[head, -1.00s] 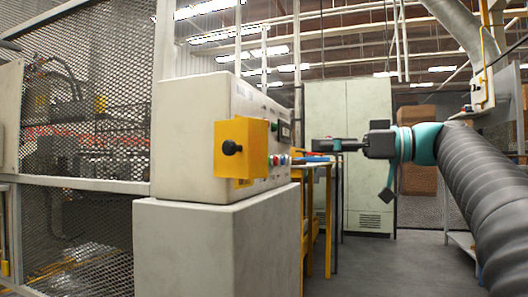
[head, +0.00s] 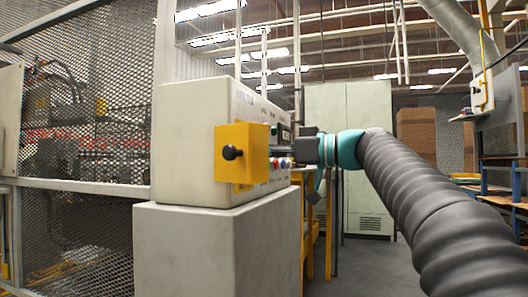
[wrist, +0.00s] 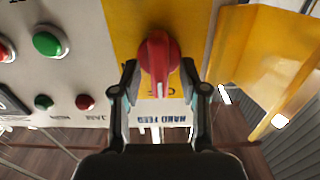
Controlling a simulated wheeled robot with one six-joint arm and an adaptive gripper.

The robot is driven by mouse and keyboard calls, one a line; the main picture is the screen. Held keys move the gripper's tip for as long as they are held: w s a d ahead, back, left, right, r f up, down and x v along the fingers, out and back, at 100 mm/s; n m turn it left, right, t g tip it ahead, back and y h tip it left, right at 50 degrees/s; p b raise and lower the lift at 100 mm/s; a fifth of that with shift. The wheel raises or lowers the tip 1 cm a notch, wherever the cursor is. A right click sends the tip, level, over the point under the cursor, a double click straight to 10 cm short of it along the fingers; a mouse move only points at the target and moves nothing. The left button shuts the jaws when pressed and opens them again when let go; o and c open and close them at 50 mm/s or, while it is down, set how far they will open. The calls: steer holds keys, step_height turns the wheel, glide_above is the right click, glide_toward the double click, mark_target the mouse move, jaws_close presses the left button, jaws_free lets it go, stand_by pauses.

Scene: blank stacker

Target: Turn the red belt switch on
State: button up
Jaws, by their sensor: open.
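A red rotary switch (wrist: 159,56) with a white mark sits on a yellow plate (wrist: 122,22) in the wrist view. Its handle points down in that picture, toward partly covered lettering. My gripper (wrist: 159,72) is open, with one finger on each side of the red handle; I cannot tell whether they touch it. In the head view my gripper (head: 303,151) is up against the front face of the control box (head: 190,140). The red switch and the fingertips are hard to make out there.
A yellow guard with a black knob (head: 232,152) juts from the box; a yellow surface (wrist: 270,60) also rises right of my fingers in the wrist view. A green button (wrist: 47,42) and small red button (wrist: 85,102) lie left. A mesh fence (head: 90,100) stands left.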

jaws_close()
steer(key=shift+m, duration=0.3)
steer(key=shift+w+d+f+m+p, duration=0.1)
steer(key=shift+m+p, duration=1.35)
steer(key=shift+m, duration=1.4)
steer(key=shift+w+a+f+m+p, duration=0.15)
steer(key=shift+m+p, duration=1.25)
steer(key=shift+m, duration=1.5)
steer(key=shift+w+d+f+m+p, duration=0.15)
steer(key=shift+m+p, duration=1.3)
steer(key=shift+m, duration=1.4)
steer(key=shift+s, duration=0.1)
